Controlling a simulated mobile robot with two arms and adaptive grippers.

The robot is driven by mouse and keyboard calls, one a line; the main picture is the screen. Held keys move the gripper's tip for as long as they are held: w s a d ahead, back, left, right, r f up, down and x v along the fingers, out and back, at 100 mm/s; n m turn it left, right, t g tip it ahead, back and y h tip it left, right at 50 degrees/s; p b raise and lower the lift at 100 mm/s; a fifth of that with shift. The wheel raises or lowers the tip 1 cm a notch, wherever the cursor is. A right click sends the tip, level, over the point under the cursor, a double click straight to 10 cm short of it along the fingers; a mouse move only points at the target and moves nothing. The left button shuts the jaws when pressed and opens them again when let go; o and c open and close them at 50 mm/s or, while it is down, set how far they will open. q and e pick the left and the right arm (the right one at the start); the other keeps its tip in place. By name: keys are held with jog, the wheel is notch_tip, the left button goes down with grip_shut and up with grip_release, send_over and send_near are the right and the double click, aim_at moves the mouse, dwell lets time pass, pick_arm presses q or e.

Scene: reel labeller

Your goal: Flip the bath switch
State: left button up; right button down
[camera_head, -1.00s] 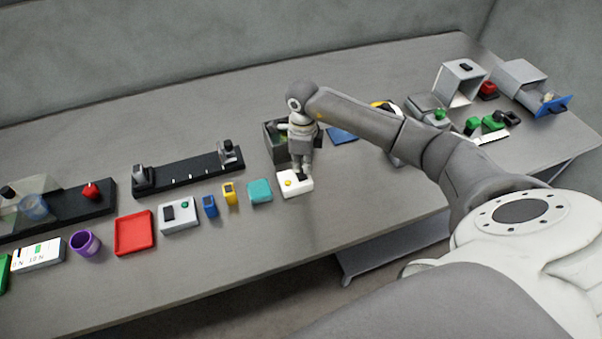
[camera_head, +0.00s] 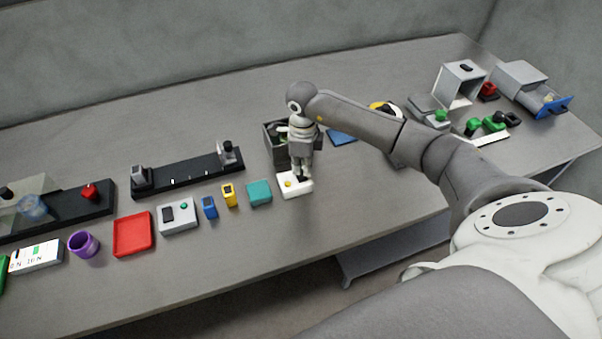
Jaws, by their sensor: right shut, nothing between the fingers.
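A small white box (camera_head: 295,190) with a yellow round spot (camera_head: 288,183) sits near the front of the table, in front of an open dark box (camera_head: 268,140). No label shows which control is the bath switch; the white box is the one at my gripper. My right gripper (camera_head: 303,179) points down over its right rear part, shut, with nothing seen in its fingers. The fingertips are at or just above the box top; I cannot tell whether they touch. They hide part of the top. My left gripper is not in view.
A grey box with a black switch and green button (camera_head: 178,216), a blue block (camera_head: 209,207), a yellow block (camera_head: 229,195) and a teal block (camera_head: 259,192) stand left of the white box. A dark rail (camera_head: 190,178) lies behind them. Table space in front is clear.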

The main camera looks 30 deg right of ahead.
aim_at(302, 177)
jog(key=shift+s+f+b, duration=0.1)
jog(key=shift+f+b, duration=1.05)
jog(key=shift+f, duration=0.15)
dwell(0.9)
jog(key=shift+r, duration=0.15)
jog(key=shift+r+p, duration=0.75)
jog(key=shift+r, duration=0.15)
jog(key=shift+r+p, duration=1.35)
jog(key=shift+r, duration=1.15)
